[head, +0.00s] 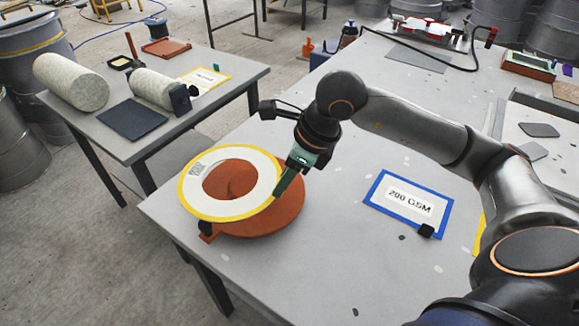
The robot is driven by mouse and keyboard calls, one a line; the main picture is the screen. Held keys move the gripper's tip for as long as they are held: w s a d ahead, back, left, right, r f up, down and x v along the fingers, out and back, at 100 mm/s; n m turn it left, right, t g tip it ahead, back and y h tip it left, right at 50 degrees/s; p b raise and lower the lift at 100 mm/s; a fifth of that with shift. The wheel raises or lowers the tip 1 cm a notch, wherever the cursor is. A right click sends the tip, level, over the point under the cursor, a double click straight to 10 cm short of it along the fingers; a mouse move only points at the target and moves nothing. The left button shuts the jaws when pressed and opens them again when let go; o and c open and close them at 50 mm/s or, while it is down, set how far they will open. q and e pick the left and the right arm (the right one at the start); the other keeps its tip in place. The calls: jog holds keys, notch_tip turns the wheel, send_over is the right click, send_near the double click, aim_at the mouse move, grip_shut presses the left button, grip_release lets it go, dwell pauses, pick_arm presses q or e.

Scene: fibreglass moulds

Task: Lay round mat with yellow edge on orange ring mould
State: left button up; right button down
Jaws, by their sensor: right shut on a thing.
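The round mat with yellow edge (191,182) is a white ring with a yellow rim and a small printed patch. It is in the head view, over the left part of the orange ring mould (283,222). The mould sits at the table's left corner, and its orange surface shows through the mat's hole and to the right. My right gripper (279,190) is shut on the mat's right edge. I cannot tell whether the mat touches the mould. My left gripper is not in view.
A side table (75,115) at the left holds fabric rolls (70,82). The grey table's front is mostly clear.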

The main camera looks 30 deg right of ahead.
jog(key=m, duration=0.1)
jog(key=d+r+m+h, duration=0.1)
jog(key=m, duration=0.2)
jog(key=shift+w+d+r+t+h, duration=0.2)
jog(key=shift+w+r+t+h, duration=0.1)
jog(key=shift+t, duration=0.1)
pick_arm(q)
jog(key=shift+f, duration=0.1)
pick_arm(e)
jog(key=shift+f, duration=0.1)
notch_tip(320, 180, down, 5)
jog(key=b, duration=0.6)
jog(key=shift+s, duration=0.15)
notch_tip(320, 180, down, 2)
jog(key=shift+b, duration=1)
jog(key=shift+f+b, duration=0.95)
jog(key=shift+b, duration=0.05)
jog(key=shift+f+b, duration=0.55)
jog(key=shift+f, duration=0.05)
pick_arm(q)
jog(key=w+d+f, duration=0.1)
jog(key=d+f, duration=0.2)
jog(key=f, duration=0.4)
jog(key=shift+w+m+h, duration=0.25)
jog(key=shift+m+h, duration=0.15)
